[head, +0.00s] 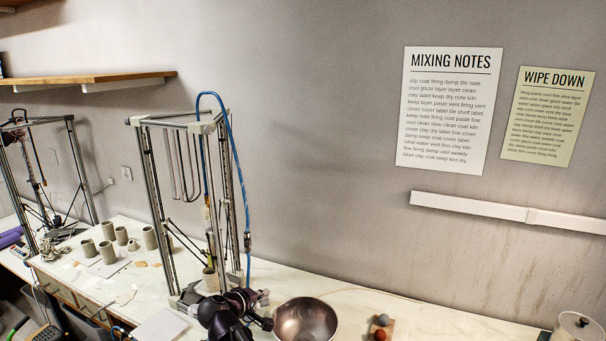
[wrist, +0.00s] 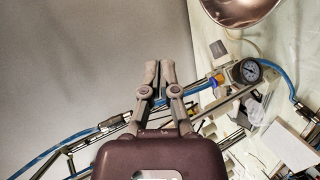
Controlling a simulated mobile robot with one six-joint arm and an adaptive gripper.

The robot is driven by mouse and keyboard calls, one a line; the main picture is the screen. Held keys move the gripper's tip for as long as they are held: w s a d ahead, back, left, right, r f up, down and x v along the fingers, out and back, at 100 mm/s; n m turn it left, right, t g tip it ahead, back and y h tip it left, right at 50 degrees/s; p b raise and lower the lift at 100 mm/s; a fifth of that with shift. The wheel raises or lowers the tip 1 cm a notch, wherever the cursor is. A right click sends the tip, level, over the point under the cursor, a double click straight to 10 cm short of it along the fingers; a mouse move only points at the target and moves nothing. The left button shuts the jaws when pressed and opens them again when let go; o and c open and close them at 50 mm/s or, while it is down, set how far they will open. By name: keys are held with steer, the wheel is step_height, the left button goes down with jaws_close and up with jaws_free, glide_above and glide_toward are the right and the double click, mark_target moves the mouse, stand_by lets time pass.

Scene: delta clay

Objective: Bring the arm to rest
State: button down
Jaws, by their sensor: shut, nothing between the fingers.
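My gripper (wrist: 158,76) is shut and empty in the wrist view. Its two grey fingers stand close together above the dark purple gripper body. In the head view my dark purple arm (head: 226,314) shows low in the picture, in front of the tall metal frame printer (head: 154,165) and left of the metal bowl (head: 305,322). The bowl also shows at the top of the wrist view (wrist: 240,8). A pressure gauge (wrist: 247,71) and a blue hose (wrist: 283,80) lie right of the fingers there. No object is held.
Several grey clay cups (head: 107,252) stand at the left of the pale worktop (head: 460,322). A lidded pot (head: 577,327) is at the far right. A wooden shelf (head: 90,78) hangs on the wall.

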steer(key=s+d+f+m+g+y+b, duration=0.1)
steer(key=s+d+f+m+g+b, duration=0.15)
steer(key=d+f, duration=0.55)
steer(key=s+d+f+m+g+b, duration=0.25)
steer(key=d+f+g, duration=0.2)
steer(key=d, duration=0.55)
steer(key=s+d+f+m+g+y+b, duration=0.4)
steer(key=s+d+f+y+b, duration=0.1)
steer(key=s+d+f, duration=0.4)
steer(key=shift+s+d+f+m+y+b, duration=0.35)
steer(key=shift+d+f+b, duration=0.2)
steer(key=shift+f+b, duration=0.25)
steer(key=shift+w, duration=0.1)
